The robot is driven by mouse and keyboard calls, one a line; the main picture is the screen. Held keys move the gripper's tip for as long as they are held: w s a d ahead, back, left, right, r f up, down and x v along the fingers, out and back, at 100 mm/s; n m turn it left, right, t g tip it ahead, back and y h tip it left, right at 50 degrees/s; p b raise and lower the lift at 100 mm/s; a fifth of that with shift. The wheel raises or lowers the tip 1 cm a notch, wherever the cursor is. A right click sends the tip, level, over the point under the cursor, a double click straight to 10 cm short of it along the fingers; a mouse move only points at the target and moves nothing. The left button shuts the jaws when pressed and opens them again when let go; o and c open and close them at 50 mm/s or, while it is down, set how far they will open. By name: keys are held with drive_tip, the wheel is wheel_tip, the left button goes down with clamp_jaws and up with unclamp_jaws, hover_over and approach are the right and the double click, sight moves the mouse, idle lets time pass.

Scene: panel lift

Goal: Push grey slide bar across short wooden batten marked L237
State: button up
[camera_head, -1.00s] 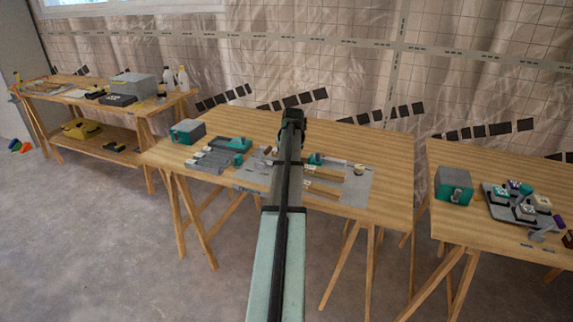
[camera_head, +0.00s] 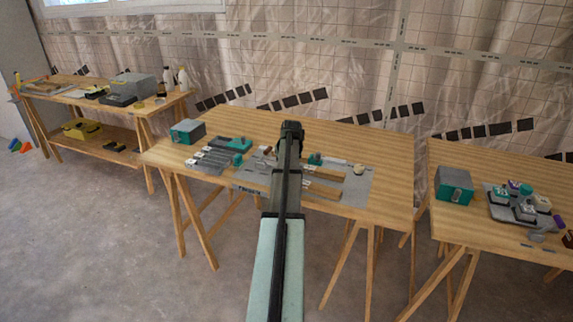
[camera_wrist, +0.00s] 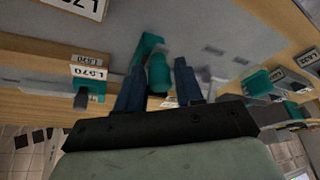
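My gripper (camera_wrist: 160,66) shows in the wrist view with two dark blue fingers apart. A teal upright piece (camera_wrist: 157,75) lies between or just beyond them; contact cannot be told. Left of it, a wooden batten (camera_wrist: 35,85) carries white labels that seem to read L570, with a dark grey and teal fitting (camera_wrist: 84,92) by it. I cannot make out a label L237; the top label (camera_wrist: 82,5) is cut off. In the head view my arm hides the gripper tips. Short wooden battens (camera_head: 322,191) lie on the grey panel (camera_head: 357,190). I cannot single out the grey slide bar.
More teal fittings (camera_wrist: 258,82) and labels stand right in the wrist view. On the middle table (camera_head: 390,160) are a grey-teal box (camera_head: 187,131) and grey rails (camera_head: 213,158) at left. The table's back right is clear. Other tables stand at both sides.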

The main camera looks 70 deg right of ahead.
clamp_jaws()
idle(0.3)
drive_tip(key=d, duration=0.8)
drive_tip(key=shift+o, duration=1.6)
unclamp_jaws()
drive_tip(key=shift+r, duration=0.1)
drive_tip(key=v, duration=1.3)
drive_tip(key=shift+s+a+r, duration=0.15)
drive_tip(key=shift+a+r, duration=0.05)
drive_tip(key=shift+r, duration=0.05)
